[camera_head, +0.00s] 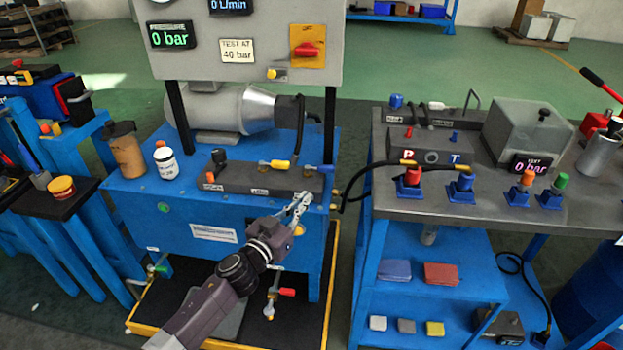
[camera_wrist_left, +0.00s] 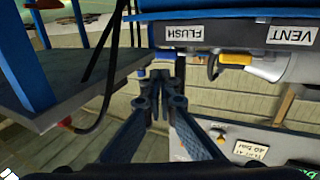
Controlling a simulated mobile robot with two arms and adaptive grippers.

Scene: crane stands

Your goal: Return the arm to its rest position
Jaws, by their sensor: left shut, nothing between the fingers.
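My left arm reaches up from the bottom of the head view. Its gripper (camera_head: 301,203) is shut and empty, in front of the right front edge of the blue crane stand (camera_head: 180,205). The fingertips are near the blue valve handle (camera_head: 319,168); I cannot tell whether they touch anything. In the left wrist view, which looks upside down, the closed fingers (camera_wrist_left: 162,85) point toward the manifold with the FLUSH label (camera_wrist_left: 186,33) and VENT label (camera_wrist_left: 290,35). A yellow valve handle (camera_wrist_left: 236,58) is to their right. My right gripper is not in view.
A grey gauge panel (camera_head: 245,60) stands above the stand. A black hose (camera_head: 375,172) runs to the right bench (camera_head: 420,208). A red-handled valve (camera_head: 287,292) sits low, close to my arm.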

